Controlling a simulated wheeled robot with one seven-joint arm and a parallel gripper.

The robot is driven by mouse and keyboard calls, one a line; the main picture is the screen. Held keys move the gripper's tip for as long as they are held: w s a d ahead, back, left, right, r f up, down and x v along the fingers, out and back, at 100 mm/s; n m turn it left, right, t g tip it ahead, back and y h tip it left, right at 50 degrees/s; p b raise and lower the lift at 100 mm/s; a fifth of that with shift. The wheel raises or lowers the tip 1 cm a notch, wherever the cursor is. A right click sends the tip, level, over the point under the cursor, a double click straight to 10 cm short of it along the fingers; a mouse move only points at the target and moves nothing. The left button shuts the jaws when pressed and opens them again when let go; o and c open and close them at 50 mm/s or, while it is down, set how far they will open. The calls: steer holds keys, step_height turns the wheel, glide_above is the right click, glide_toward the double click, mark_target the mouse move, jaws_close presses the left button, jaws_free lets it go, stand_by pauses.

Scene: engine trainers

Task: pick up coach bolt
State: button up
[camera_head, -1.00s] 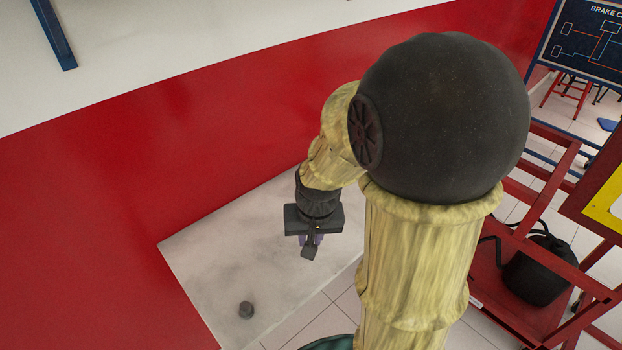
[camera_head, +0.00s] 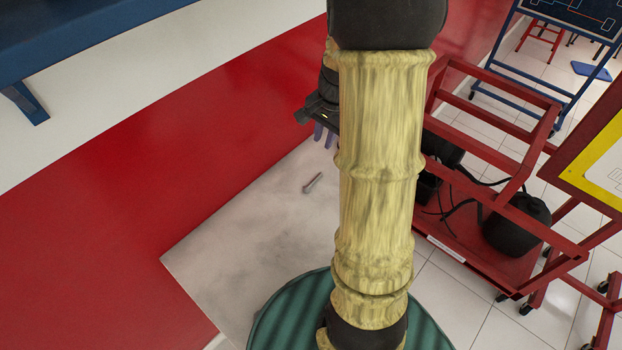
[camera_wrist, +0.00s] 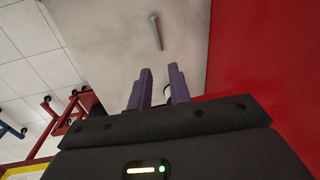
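The coach bolt (camera_head: 312,182) is a thin grey bolt with a wider head, lying on the pale grey slab (camera_head: 225,255). In the wrist view the bolt (camera_wrist: 156,31) lies beyond the fingertips, clear of them. My gripper (camera_wrist: 160,75) has two purple fingers standing apart, with no object gripped between them. In the head view my gripper (camera_head: 325,133) shows above and right of the bolt, partly hidden behind my arm. A small pale patch shows near the right finger's base in the wrist view; I cannot tell what it is.
A red wall (camera_head: 120,190) borders the slab on the left and back. Red trolley frames (camera_head: 480,255) with a black canister (camera_head: 515,225) stand on the tiled floor at right. The visible slab around the bolt is clear.

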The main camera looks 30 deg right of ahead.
steer(key=p, duration=0.1)
glide_above(313, 181)
steer(key=f, duration=0.8)
steer(key=d+f, duration=0.1)
steer(key=f, duration=0.3)
steer(key=shift+s, duration=0.3)
steer(key=shift+a+f, duration=0.1)
steer(key=shift+a+f+p, duration=0.1)
steer(key=shift+f+p, duration=0.15)
steer(key=shift+p, duration=0.1)
steer(key=shift+w+a+f+p, duration=0.15)
steer(key=shift+f+p, duration=0.15)
steer(key=shift+f, duration=0.85)
steer(key=shift+s+a+f+p, duration=0.1)
steer(key=shift+f+p, duration=0.15)
steer(key=shift+f, duration=0.85)
